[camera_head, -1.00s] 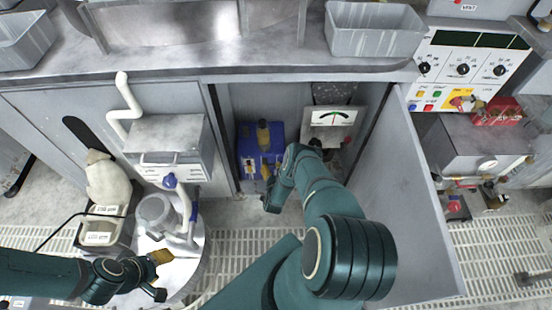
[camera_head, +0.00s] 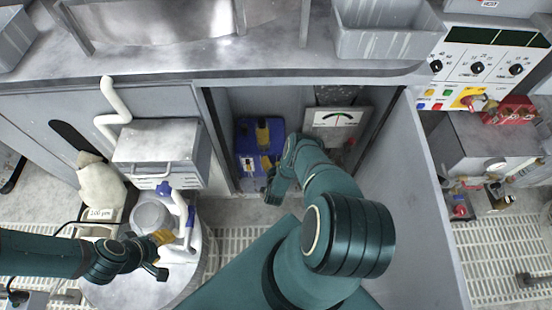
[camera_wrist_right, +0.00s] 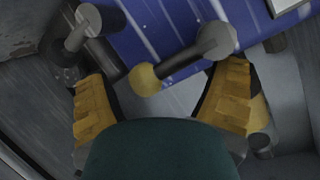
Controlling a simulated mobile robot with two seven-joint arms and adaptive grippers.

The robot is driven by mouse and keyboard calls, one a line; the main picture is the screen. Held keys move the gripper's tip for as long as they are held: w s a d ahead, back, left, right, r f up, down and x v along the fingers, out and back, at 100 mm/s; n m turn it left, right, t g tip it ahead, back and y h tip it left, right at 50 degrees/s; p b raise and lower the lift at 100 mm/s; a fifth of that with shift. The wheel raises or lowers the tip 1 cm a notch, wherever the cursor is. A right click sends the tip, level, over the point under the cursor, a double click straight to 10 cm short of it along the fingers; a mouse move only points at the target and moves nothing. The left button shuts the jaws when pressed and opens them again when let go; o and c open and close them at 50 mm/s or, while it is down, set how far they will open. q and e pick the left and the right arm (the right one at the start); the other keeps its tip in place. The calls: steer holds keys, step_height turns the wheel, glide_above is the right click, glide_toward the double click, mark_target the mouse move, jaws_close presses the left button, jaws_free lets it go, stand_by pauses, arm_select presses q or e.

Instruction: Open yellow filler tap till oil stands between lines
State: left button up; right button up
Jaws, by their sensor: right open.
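A blue unit (camera_head: 246,146) stands on the floor inside the open cabinet; its blue body also fills the top of the right wrist view (camera_wrist_right: 180,20). A small yellow ball-shaped knob (camera_wrist_right: 144,79) sits on a dark bar between the fingers of my right gripper (camera_wrist_right: 165,85). The fingers are apart and do not close on it. In the head view my right gripper (camera_head: 272,190) is at the unit's lower right, partly hidden by my arm. My left gripper (camera_head: 158,255) is open beside a white-handled jug (camera_head: 150,216). I cannot make out oil or level lines.
A needle gauge (camera_head: 338,117) stands behind my right arm. The open cabinet door (camera_head: 425,190) closes off the right side. A grey drawer box (camera_head: 150,150) and a pale sack (camera_head: 100,187) are at left. A control panel (camera_head: 480,65) is at far right.

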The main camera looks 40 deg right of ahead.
steer(key=shift+w+d, duration=0.1)
steer(key=shift+d, duration=0.05)
jaws_close()
stand_by(0.4)
